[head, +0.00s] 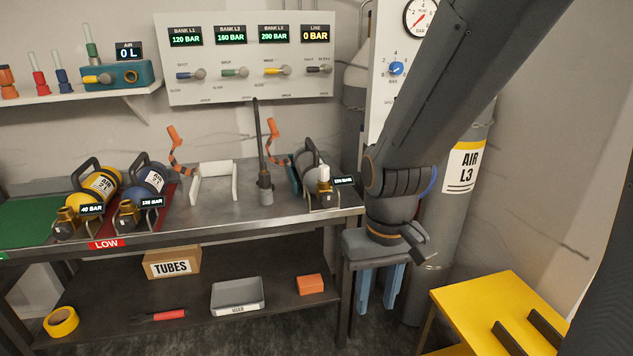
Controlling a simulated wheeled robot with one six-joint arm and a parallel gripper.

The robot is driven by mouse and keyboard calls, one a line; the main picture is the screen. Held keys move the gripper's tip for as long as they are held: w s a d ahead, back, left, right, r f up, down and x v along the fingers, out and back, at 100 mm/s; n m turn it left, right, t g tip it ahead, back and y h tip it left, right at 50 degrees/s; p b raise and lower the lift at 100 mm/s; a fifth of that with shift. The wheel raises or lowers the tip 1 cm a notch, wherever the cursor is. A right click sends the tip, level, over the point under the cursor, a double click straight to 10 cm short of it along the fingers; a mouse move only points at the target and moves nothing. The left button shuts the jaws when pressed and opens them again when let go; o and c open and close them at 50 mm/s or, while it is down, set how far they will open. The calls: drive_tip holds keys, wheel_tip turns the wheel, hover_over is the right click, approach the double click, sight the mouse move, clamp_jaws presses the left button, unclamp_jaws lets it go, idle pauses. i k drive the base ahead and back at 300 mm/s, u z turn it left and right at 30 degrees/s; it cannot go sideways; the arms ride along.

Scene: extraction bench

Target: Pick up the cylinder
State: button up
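Three small cylinders with carry handles lie on the metal bench. The yellow cylinder (88,190) reads 40 BAR, and the dark blue cylinder (148,178) beside it has a display that looks like 138 BAR. A dark grey cylinder (304,168) with a brass valve lies near the bench's right end, its display too small to read surely. The frames do not single out one cylinder. My gripper (378,290) points down just right of the bench's right end, apart from all three. Its two blue fingers are spread with nothing visible between them.
A white cradle (214,183) and an upright dark post (264,175) stand mid-bench. Orange clamp levers stand behind. A large AIR L3 cylinder (463,200) stands behind my arm. A yellow stand (490,310) is at lower right. A TUBES box (172,264) sits on the lower shelf.

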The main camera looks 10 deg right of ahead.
sight(307, 160)
drive_tip(key=z, duration=0.05)
drive_tip(key=i, duration=1.1)
drive_tip(key=u, duration=0.1)
